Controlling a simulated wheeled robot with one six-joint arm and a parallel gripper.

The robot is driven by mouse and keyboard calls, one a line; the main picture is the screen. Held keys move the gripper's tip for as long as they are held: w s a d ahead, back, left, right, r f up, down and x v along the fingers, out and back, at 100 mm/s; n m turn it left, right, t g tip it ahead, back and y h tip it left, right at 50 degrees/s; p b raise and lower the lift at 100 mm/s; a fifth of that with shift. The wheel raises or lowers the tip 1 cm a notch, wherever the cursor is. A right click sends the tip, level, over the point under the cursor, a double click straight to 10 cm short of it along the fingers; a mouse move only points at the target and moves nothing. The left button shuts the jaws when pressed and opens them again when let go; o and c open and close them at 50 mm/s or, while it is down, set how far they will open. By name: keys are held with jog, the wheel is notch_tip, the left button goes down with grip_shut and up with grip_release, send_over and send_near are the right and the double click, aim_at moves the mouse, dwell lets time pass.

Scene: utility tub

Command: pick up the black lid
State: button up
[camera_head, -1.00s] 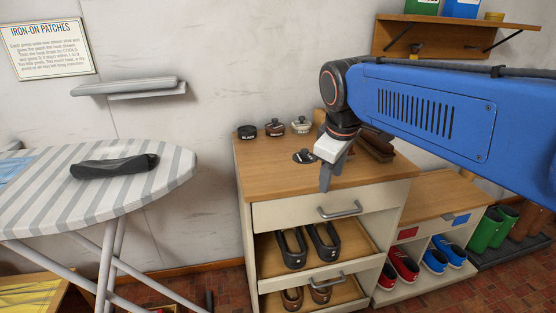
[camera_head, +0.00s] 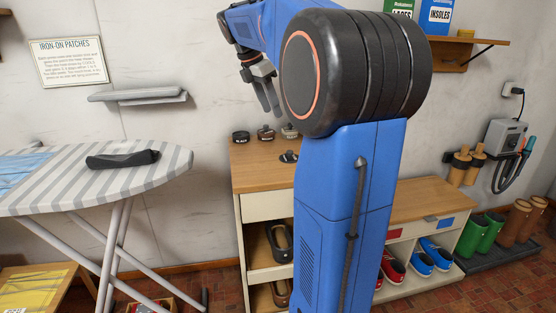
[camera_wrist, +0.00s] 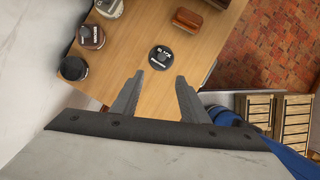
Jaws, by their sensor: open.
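The black lid (camera_wrist: 160,58) is a round dark disc with pale lettering and a small knob. It lies on the wooden cabinet top (camera_wrist: 125,45), apart from the tins. In the head view the lid (camera_head: 288,156) is partly hidden by my arm. My gripper (camera_wrist: 159,82) is open and empty; in the wrist view the lid shows just beyond and between its fingertips. In the head view my gripper (camera_head: 268,98) hangs tilted well above the cabinet top, near the wall. A black tin (camera_head: 240,137) without a visible lid stands at the cabinet's back left.
A brown tin (camera_head: 265,133) and a pale tin (camera_head: 290,131) stand beside the black tin. A brown wooden-backed brush (camera_wrist: 187,19) lies right of the lid in the wrist view. The wall is close behind. An ironing board (camera_head: 90,180) stands left.

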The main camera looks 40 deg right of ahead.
send_near(290, 151)
jog(key=f, duration=0.1)
jog(key=d+f, duration=0.1)
jog(key=shift+w+f, duration=0.25)
jog(key=shift+f, duration=0.1)
jog(key=shift+s+x, duration=0.15)
jog(key=shift+x, duration=1.2)
jog(key=shift+s+x, duration=0.1)
jog(key=shift+x, duration=1.25)
jog(key=shift+r, duration=0.1)
grip_shut()
